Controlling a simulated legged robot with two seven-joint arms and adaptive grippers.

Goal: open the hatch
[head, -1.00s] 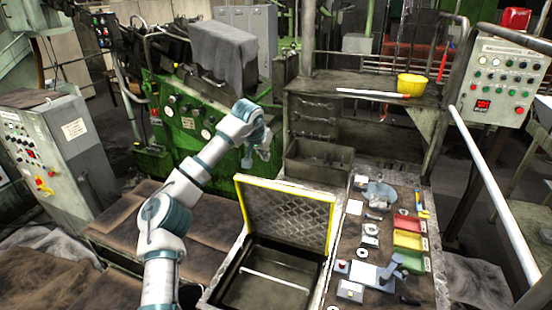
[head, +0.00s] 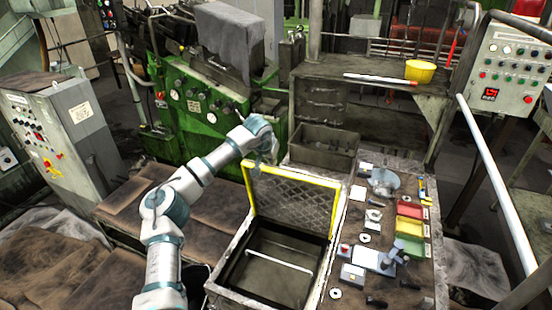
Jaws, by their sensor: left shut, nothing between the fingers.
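The hatch lid (head: 292,198), a dark diamond-patterned plate with a yellow rim, stands raised over its box. The open hatch frame (head: 222,284) lies below it, with a dark recess and a pale bar (head: 280,261) across the inside. My left arm reaches in from the lower left, to the left of the lid. My left gripper (head: 269,157) is shut and empty at the lid's top edge, near its upper left corner. I cannot tell whether it touches the lid or is behind it. My right gripper is not in view.
A workbench (head: 347,235) right of the hatch holds red and green trays, a small vise (head: 393,256) and loose parts. A metal bin (head: 323,146) stands behind the lid. A green machine (head: 200,115) and control cabinet (head: 58,130) are at left. A white pole (head: 482,150) is at right.

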